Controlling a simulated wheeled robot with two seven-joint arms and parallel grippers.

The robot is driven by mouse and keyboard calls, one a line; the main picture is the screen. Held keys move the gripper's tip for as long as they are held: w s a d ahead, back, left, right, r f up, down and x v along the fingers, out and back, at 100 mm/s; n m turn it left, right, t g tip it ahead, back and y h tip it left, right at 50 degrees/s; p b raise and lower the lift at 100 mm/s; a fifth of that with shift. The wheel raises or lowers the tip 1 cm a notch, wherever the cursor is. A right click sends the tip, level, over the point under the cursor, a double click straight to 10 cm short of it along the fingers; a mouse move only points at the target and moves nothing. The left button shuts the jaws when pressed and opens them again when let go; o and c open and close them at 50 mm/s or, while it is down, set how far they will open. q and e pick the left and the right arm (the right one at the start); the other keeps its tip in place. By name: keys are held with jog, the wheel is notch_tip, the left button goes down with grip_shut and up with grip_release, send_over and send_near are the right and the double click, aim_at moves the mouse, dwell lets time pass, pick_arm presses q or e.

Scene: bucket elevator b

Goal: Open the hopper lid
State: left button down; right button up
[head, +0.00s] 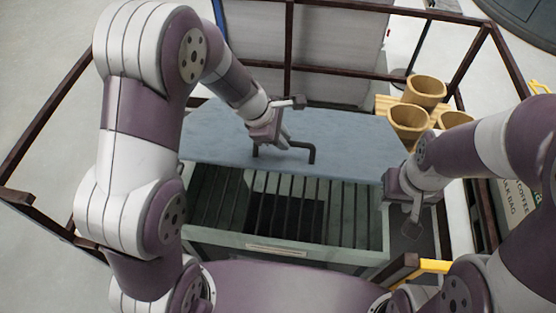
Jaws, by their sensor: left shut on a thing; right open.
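The hopper lid (345,160) is a flat blue-grey panel with a dark bar handle (312,154) near its front edge. It lies behind the front part of the hopper (230,242), where a barred grate (325,213) over a dark opening shows. My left gripper (284,140) is over the lid and shut on the handle; its fingers partly hide the handle's left part. My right gripper (411,228) is open and empty, at the right side of the hopper, apart from the lid.
A dark brown railing (345,73) surrounds the hopper at the back and sides. Tan buckets (408,120) stand on a wooden pallet at the back right. A yellow bar (434,266) is at the lower right, near my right arm. Open grey floor shows at the left.

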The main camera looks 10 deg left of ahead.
pick_arm(q)
jog(key=shift+w+r, duration=1.55)
jog(key=shift+r, duration=0.1)
pick_arm(e)
jog(key=shift+s, duration=0.1)
pick_arm(q)
jog(key=c, duration=1.4)
grip_release()
jog(key=shift+c, duration=0.2)
jog(key=o, duration=0.3)
jog(key=shift+w+f, duration=0.15)
jog(key=shift+w, duration=0.05)
jog(key=shift+o, duration=0.2)
jog(key=b+v, duration=0.1)
jog(key=v, duration=1.1)
jog(key=shift+a+r+b, duration=0.15)
jog(key=shift+r+b, duration=0.1)
jog(key=shift+b, duration=0.1)
pick_arm(e)
jog(key=shift+w+f, duration=0.65)
jog(key=shift+f, duration=0.3)
